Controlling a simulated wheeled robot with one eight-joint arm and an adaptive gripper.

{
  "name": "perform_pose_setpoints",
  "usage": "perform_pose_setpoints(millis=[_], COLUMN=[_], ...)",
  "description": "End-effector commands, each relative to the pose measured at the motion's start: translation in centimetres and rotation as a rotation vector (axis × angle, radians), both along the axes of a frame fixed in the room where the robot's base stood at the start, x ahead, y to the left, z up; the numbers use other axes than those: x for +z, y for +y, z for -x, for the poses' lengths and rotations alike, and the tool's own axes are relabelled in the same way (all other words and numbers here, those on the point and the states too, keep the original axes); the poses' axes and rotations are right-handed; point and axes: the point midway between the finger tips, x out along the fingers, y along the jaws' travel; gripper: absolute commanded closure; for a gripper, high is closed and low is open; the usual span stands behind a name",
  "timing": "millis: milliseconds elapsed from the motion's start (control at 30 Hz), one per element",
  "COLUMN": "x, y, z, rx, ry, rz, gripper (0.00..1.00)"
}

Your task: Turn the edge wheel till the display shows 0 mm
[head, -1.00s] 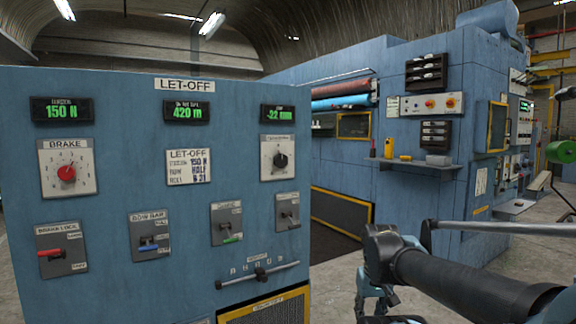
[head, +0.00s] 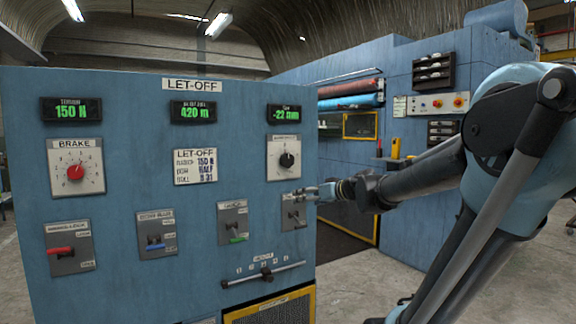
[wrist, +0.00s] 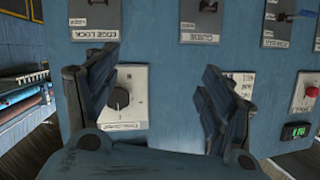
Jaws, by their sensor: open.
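The edge wheel (head: 286,160) is a black knob on a pale plate at the upper right of the blue let-off panel. The display (head: 284,114) above it reads -22 mm in green. My gripper (head: 312,191) is open and empty, below and right of the wheel, near the edge lock lever (head: 293,214). In the wrist view the panel appears upside down. There the wheel (wrist: 120,98) shows beside the left finger of my gripper (wrist: 160,62), which partly covers its plate. I cannot tell whether they touch.
The panel also carries a red brake knob (head: 75,172), a guide lever (head: 234,221), a red-handled lever (head: 62,250) and a blue-handled lever (head: 155,245). A sliding bar (head: 264,275) sits lower down. A blue machine (head: 400,80) stands behind to the right.

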Motion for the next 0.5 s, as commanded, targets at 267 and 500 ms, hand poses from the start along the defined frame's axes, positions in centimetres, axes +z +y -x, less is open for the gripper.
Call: perform_pose_setpoints(millis=[267, 500], x=[8.1, 9.6], y=[0.1, -0.3], z=[-9.4, -12.0], rx=[-0.116, -0.167], ry=[-0.245, -0.294], rz=[-0.131, -0.157], gripper=[0.25, 0.25])
